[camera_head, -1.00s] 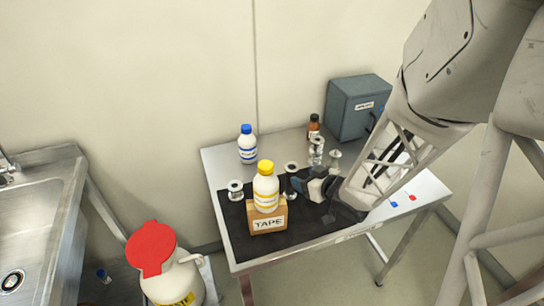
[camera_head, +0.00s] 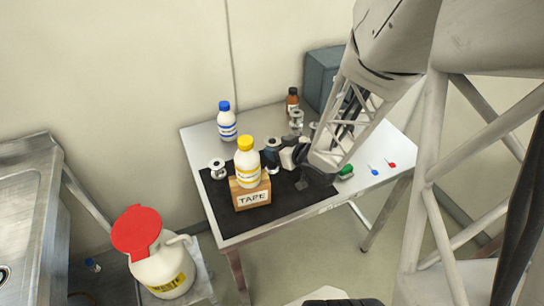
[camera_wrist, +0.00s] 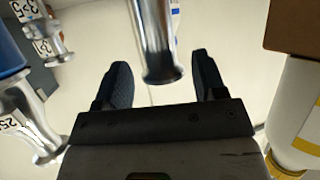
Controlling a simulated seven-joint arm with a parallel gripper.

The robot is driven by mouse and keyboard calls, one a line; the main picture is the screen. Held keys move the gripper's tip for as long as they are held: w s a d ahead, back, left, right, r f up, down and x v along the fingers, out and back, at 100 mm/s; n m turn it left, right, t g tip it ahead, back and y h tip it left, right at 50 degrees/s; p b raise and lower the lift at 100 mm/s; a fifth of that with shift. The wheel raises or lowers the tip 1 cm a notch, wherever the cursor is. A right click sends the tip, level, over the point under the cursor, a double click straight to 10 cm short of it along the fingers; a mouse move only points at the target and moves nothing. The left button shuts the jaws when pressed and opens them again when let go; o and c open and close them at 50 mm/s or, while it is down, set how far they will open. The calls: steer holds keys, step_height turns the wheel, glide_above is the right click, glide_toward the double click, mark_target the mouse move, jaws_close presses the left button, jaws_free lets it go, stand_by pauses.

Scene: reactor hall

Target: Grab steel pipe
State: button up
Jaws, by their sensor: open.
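In the wrist view a shiny steel pipe (camera_wrist: 157,35) with a rounded flanged end stands between the two dark fingers of my gripper (camera_wrist: 160,62). The fingers are open, one on each side, with gaps showing. Other short flanged steel pieces stand at the left of the mat (camera_head: 217,168) and at the back (camera_head: 296,121).
The yellow-capped white bottle (camera_head: 247,166) stands on the TAPE box (camera_head: 252,196), close beside my gripper. A blue-capped bottle (camera_head: 227,122), a brown bottle (camera_head: 292,100) and a grey-blue case (camera_head: 322,72) are at the back. The black mat's front (camera_head: 230,221) is clear.

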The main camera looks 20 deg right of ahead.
steer(key=shift+x, duration=1.5)
jaws_close()
